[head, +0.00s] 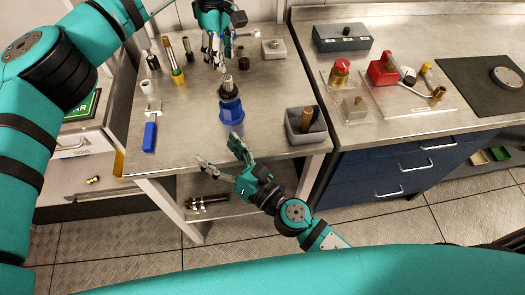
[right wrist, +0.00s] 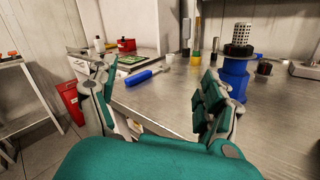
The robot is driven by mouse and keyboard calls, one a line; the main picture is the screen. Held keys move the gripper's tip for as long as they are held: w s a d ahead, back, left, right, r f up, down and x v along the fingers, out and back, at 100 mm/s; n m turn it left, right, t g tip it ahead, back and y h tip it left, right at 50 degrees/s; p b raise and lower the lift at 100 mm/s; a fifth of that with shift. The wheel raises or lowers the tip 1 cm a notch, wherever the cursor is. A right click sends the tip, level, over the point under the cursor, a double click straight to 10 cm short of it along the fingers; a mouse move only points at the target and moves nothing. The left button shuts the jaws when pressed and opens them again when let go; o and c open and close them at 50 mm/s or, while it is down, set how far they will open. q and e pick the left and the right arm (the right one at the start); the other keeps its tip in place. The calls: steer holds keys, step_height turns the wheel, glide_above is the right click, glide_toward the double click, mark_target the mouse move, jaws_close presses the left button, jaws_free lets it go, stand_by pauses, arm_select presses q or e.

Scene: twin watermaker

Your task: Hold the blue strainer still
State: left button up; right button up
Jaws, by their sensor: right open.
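The blue strainer (head: 231,108) stands upright near the front middle of the steel table, with a metal perforated cylinder (head: 228,83) sticking out of its top. In the right wrist view, the strainer (right wrist: 234,80) is partly behind my right finger. My right gripper (head: 220,152) is open and empty at the table's front edge, nearer than the strainer and apart from it. Its spread fingers also show in the right wrist view (right wrist: 154,80). My left gripper (head: 213,64) points down beyond the strainer; whether its fingers are open is unclear.
A blue-handled tool (head: 150,136) lies on the left of the table. A grey bin (head: 292,136) holding a brass part stands to the right. A yellow-banded tool (head: 177,76) and small fittings stand behind. Bare steel surrounds the strainer's left side.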

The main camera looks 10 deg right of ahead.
mark_target(235, 111)
steer(key=w+d+f+t+h, duration=0.2)
steer(key=d+f+h, duration=0.3)
steer(key=d, duration=0.5)
steer(key=shift+n, duration=0.3)
steer(key=x, duration=1.7)
steer(key=shift+d+f, duration=0.15)
steer(key=shift+c, duration=0.3)
steer(key=c, duration=1.6)
steer(key=shift+o, duration=0.2)
steer(key=o, duration=1.4)
steer(key=shift+o, duration=0.2)
steer(key=c, duration=1.4)
